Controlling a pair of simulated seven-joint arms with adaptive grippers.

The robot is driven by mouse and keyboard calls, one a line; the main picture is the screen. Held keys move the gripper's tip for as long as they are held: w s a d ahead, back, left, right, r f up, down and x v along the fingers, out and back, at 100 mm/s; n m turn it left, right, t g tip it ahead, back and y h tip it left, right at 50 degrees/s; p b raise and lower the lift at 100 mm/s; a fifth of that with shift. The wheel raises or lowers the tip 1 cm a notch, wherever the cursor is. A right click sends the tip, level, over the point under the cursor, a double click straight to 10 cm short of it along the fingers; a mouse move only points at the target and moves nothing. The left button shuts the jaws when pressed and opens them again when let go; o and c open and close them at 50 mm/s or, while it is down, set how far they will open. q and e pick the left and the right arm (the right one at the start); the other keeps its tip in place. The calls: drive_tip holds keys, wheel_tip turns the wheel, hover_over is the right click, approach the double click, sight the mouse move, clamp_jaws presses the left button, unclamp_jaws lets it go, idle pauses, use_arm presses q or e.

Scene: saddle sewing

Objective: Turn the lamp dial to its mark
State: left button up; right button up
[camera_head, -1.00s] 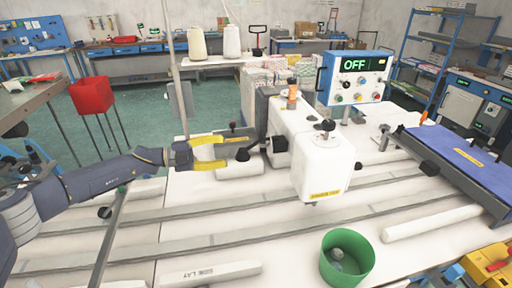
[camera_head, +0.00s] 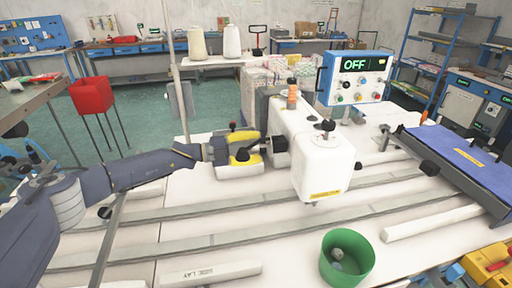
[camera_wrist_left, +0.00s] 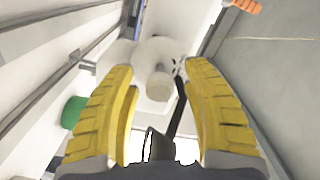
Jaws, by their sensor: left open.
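My left gripper (camera_head: 262,146) is open, with yellow fingers, at the left end of the white sewing machine (camera_head: 322,165). A black knob (camera_head: 281,144) on that end is just beyond the fingertips; contact cannot be told. In the left wrist view the open fingers (camera_wrist_left: 160,85) have a pale round knob (camera_wrist_left: 158,86) between or beyond them, with a dark rod (camera_wrist_left: 179,105) beside it. A blue-framed control box (camera_head: 354,78) behind the machine reads OFF and carries several small knobs. I cannot tell which knob is the lamp dial, and no mark is readable.
A green bin (camera_head: 347,260) stands at the front of the white table. A blue-topped unit (camera_head: 460,150) is at the right, and yellow objects (camera_head: 492,266) are in the lower right corner. Rails (camera_head: 220,235) run across the table. A thin pole (camera_head: 177,90) stands behind my left arm.

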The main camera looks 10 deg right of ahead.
use_arm(q)
drive_tip(key=shift+c, duration=0.4)
clamp_jaws()
